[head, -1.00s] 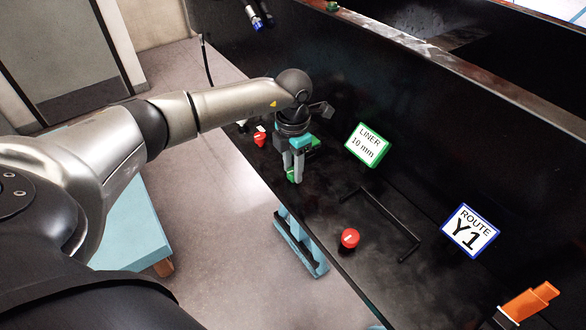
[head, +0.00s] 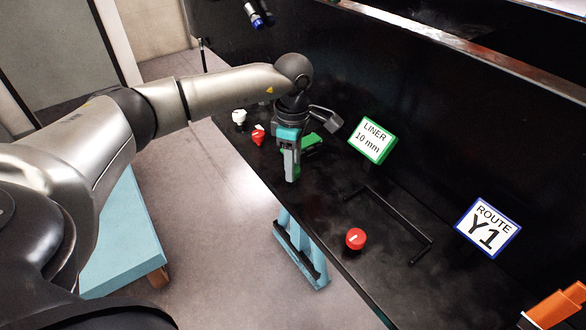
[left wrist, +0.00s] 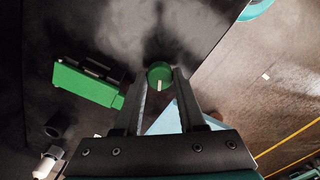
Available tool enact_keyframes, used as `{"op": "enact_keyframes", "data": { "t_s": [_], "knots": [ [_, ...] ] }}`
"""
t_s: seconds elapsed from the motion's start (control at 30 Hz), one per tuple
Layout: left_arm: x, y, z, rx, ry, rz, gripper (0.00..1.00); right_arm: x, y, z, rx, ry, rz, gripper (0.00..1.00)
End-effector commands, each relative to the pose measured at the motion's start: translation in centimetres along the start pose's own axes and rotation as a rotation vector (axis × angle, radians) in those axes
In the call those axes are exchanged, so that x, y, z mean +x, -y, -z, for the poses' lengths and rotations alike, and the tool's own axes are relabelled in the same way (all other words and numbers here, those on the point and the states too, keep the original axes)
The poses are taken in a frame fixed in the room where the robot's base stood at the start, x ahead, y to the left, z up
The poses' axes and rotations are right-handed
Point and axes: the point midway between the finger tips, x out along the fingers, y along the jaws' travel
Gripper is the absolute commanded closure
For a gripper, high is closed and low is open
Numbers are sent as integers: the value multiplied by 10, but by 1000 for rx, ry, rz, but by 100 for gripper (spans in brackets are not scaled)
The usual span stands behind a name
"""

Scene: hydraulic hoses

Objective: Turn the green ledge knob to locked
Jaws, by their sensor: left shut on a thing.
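The green ledge knob (left wrist: 159,74) is round with a white pointer mark. In the left wrist view it sits between my fingertips, and its mark points down toward the gripper's palm. My left gripper (left wrist: 161,84) is shut on it, one finger on each side. In the head view my left gripper (head: 291,168) points down at the black ledge near its front edge, and its fingers mostly hide the knob. I see no locked marking beside the knob. My right gripper is not in view.
A green block (head: 311,142) lies close beside the gripper. Red knobs stand nearer (head: 355,238) and farther (head: 258,136), with a white knob (head: 239,118) beyond.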

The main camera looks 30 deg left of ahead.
Motion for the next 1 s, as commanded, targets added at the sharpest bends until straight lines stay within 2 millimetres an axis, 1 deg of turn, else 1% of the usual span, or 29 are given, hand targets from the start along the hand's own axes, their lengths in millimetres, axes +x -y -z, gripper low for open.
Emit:
{"op": "enact_keyframes", "data": {
  "t_s": [0.03, 0.2, 0.5, 0.7, 1.0],
  "knots": [
    [0, -1, 0, 45, 2, -4, 100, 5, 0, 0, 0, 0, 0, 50],
    [0, -1, 0, 192, 1, -4, 100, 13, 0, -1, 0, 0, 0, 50],
    [0, -1, 0, 387, 2, -4, 100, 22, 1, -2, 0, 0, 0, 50],
    [-1, -1, 0, 457, 2, -4, 100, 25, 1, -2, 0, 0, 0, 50],
    [-2, -1, 0, 489, 2, -4, 100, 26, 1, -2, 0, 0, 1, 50]
  ]
}}
